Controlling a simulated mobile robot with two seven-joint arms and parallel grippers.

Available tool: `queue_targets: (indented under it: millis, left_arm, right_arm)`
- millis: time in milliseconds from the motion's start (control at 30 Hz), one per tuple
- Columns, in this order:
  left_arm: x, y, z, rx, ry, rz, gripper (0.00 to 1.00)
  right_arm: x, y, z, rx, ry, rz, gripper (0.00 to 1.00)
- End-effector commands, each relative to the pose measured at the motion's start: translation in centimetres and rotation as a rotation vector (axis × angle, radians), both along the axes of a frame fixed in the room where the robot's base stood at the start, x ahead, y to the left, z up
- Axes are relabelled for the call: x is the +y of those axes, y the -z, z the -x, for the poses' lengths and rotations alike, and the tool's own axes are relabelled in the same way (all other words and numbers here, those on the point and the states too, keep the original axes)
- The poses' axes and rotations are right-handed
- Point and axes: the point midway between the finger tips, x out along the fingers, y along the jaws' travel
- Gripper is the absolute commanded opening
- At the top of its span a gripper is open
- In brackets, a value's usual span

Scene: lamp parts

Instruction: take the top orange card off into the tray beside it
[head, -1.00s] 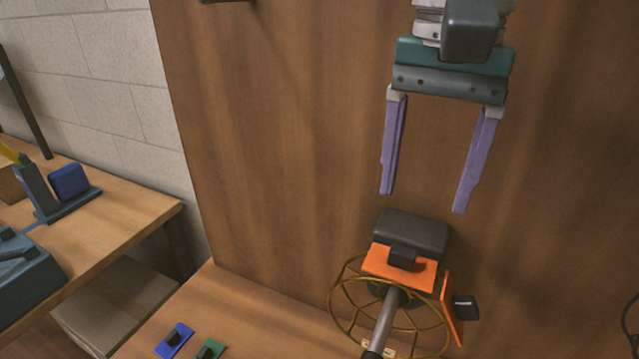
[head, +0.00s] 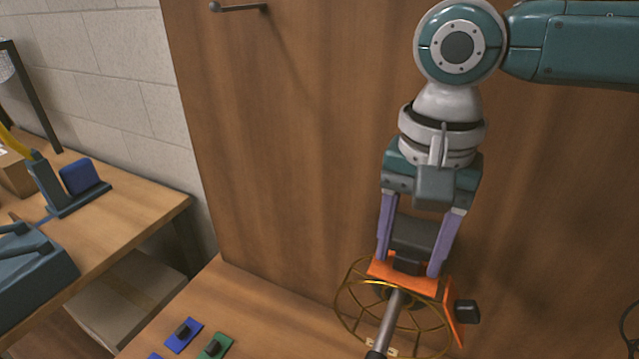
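The top orange card (head: 385,271) has a dark knob on it and lies against a dark block (head: 416,232), above a brass wire ring frame (head: 345,308). A second orange card (head: 455,325), tilted steeply, with its own dark knob (head: 467,311), is at the right side of the frame. My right gripper (head: 411,268) points down with its two purple fingers spread at either side of the top card's knob. The fingers are apart, and I cannot tell whether they touch the card. My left gripper is not in view. I cannot make out a tray beside the card.
A grey rod (head: 389,322) extends from the wire frame toward the front. Blue (head: 183,335) and green (head: 216,345) cards with knobs lie on the bench at front left. A tall wooden panel (head: 290,150) stands behind. Another bench (head: 130,210) is at left.

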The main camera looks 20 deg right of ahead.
Motion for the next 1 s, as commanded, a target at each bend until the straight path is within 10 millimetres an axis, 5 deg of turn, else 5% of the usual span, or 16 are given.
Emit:
queue_targets:
  millis: [500, 1000]
  left_arm:
    - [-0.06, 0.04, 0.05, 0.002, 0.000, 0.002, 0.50]
    - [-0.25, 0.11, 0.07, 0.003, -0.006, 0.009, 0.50]
  right_arm:
    - [0.00, -0.05, -0.01, 0.000, 0.000, 0.000, 0.00]
    - [0.04, -0.68, -0.06, -0.001, 0.001, -0.002, 0.00]
